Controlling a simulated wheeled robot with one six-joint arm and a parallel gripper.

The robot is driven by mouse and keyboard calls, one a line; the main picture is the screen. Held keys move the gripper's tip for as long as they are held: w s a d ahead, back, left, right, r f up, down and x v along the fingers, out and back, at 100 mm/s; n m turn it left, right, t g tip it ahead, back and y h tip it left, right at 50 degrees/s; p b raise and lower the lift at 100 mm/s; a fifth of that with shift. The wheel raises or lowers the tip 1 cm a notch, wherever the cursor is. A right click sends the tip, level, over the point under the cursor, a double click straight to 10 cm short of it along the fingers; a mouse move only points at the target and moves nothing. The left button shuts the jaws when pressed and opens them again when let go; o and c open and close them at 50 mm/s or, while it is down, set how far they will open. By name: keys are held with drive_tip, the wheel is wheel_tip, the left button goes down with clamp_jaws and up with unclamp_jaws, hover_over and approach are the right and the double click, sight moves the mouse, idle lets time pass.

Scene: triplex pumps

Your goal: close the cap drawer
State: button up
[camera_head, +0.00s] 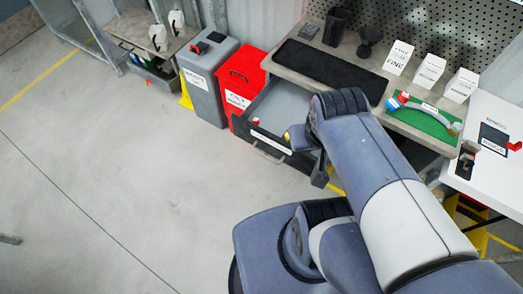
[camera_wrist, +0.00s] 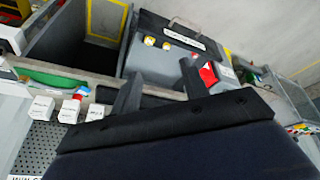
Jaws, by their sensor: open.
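The cap drawer (camera_head: 288,105) is pulled out from under the workbench, its grey inside showing. Its dark front carries a white label and a bar handle (camera_head: 268,154). In the wrist view the drawer (camera_wrist: 160,66) is open beyond my fingers, with its handle (camera_wrist: 185,22) at the far edge. Small yellow-and-white caps (camera_wrist: 150,41) lie inside near the front. My gripper (camera_wrist: 160,88) is open and empty, its two fingers apart and pointing towards the drawer. In the head view my arm hides the gripper's fingertips and the drawer's right side.
A red bin (camera_head: 238,80) and a grey bin (camera_head: 207,75) stand left of the drawer. The workbench top holds a black mat (camera_head: 330,72), white boxes (camera_head: 430,70) and a green tray (camera_head: 425,119). A white table (camera_head: 490,175) is at right.

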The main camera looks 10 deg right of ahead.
drive_tip(key=f+n+g+h+b, duration=0.1)
drive_tip(key=f+n+b, duration=0.2)
drive_tip(key=f+b, duration=0.1)
drive_tip(key=a+f+n+g+b, duration=0.1)
drive_tip(key=f+n+b, duration=0.2)
drive_tip(key=f+b, duration=0.2)
drive_tip(key=a+f+n+g+h+b, duration=0.1)
drive_tip(key=f+n+b, duration=0.2)
drive_tip(key=f+b, duration=0.1)
drive_tip(key=shift+w+f+h, duration=0.3)
drive_tip(key=shift+w+f, duration=0.1)
drive_tip(key=shift+f, duration=0.35)
clamp_jaws()
drive_tip(key=w+a+f+n+t+h+b, duration=0.2)
drive_tip(key=w+a+f+n+h+b, duration=0.15)
drive_tip(key=f+n+b, duration=0.5)
drive_tip(key=w+a+f+n+t+h+b, duration=0.25)
drive_tip(key=a+f+n+b, duration=0.3)
drive_tip(key=b, duration=0.65)
drive_tip(key=a+f+n+t+h+b, duration=0.2)
drive_tip(key=a+f+n+t+b, duration=0.35)
drive_tip(key=a+b, duration=0.25)
drive_tip(key=b+x, duration=0.5)
drive_tip(key=x, duration=0.9)
drive_tip(key=shift+w+a+m, duration=0.3)
drive_tip(key=shift+a+m, duration=0.05)
